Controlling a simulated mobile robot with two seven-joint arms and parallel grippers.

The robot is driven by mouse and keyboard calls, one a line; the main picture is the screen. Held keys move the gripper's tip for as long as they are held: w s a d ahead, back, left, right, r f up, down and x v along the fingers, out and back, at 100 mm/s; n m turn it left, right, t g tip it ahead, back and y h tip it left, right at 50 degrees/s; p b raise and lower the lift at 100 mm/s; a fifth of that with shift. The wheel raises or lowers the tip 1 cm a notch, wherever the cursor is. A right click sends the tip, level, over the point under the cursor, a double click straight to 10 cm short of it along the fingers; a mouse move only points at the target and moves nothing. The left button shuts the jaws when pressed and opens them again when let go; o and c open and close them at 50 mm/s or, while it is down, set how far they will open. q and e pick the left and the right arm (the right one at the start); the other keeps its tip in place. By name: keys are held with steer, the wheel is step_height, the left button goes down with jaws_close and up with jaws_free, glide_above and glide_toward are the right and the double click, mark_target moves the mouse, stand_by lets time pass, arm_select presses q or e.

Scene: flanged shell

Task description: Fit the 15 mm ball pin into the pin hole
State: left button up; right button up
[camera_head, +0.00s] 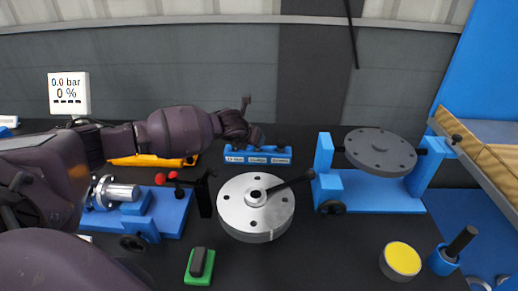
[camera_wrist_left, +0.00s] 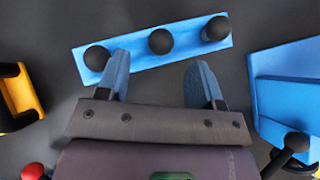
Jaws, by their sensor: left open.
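A blue rack (camera_head: 270,160) with small white labels stands at the back centre in the head view; the label text is too small to read surely. In the left wrist view the same rack (camera_wrist_left: 190,38) carries three pins with black ball heads: a left one (camera_wrist_left: 97,58), a middle one (camera_wrist_left: 160,41) and a right one (camera_wrist_left: 215,28). I cannot tell which is the 15 mm one. My left gripper (camera_head: 247,122) is open and empty above the rack; in its wrist view its fingers (camera_wrist_left: 158,75) point at the rack's left and middle part. The pin hole cannot be made out. My right gripper is out of view.
A silver flanged disc (camera_head: 235,216) with a black handle sits at front centre. A blue stand (camera_head: 372,196) holds a grey disc (camera_head: 380,150) at right. A blue fixture (camera_head: 172,212) with red knobs stands left. A yellow-topped cylinder (camera_head: 401,259) and green-based block (camera_head: 198,270) are in front.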

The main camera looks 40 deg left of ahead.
mark_target(258, 150)
arm_select(q)
steer(key=shift+b+x, duration=0.65)
steer(key=shift+x, duration=2.2)
steer(key=shift+d, duration=0.1)
steer(key=c, duration=1)
steer(key=shift+c, duration=0.2)
